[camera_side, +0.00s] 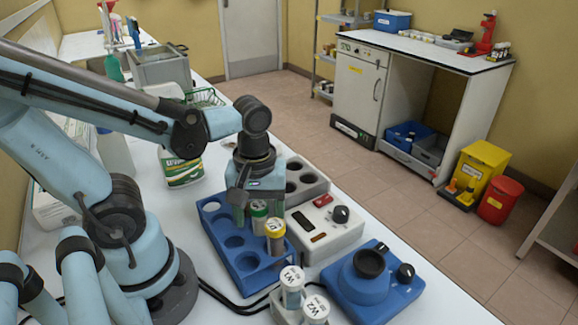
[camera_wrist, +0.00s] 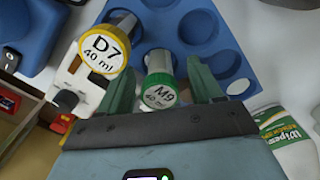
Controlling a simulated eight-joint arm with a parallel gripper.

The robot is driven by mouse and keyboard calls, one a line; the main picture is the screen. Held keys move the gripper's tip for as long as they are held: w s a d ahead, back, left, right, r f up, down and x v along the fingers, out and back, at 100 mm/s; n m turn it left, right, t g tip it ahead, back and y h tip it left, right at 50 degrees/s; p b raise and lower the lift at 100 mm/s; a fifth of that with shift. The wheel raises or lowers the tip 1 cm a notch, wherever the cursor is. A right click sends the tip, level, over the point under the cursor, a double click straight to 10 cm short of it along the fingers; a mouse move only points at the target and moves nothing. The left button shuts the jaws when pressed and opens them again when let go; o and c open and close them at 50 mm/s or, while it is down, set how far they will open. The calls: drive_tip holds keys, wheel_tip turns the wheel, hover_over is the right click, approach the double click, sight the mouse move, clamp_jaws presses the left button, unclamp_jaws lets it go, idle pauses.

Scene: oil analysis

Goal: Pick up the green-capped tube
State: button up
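The green-capped tube (camera_side: 259,209), its cap marked M9 in the wrist view (camera_wrist: 160,93), stands upright in the blue rack (camera_side: 222,238). My gripper (camera_side: 248,203) is above the rack, beside and partly over this tube. In the wrist view my gripper (camera_wrist: 160,72) has its two green fingers on either side of the green cap, with a visible gap on each side. It is open and holds nothing. A yellow-capped tube (camera_side: 275,232), marked D7 in the wrist view (camera_wrist: 105,50), stands close by in the same rack, just outside one finger.
A white device (camera_side: 325,228) with a dark knob stands right of the rack, and a blue mixer (camera_side: 372,285) is nearer the front. White-capped tubes (camera_side: 292,279) stand before the rack. A wipes container (camera_side: 183,170) is behind. Several rack holes are empty.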

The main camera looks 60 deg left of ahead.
drive_tip(key=c, duration=1.1)
drive_tip(key=shift+o, duration=0.2)
drive_tip(key=shift+r, duration=0.15)
drive_tip(key=shift+r, duration=4.9)
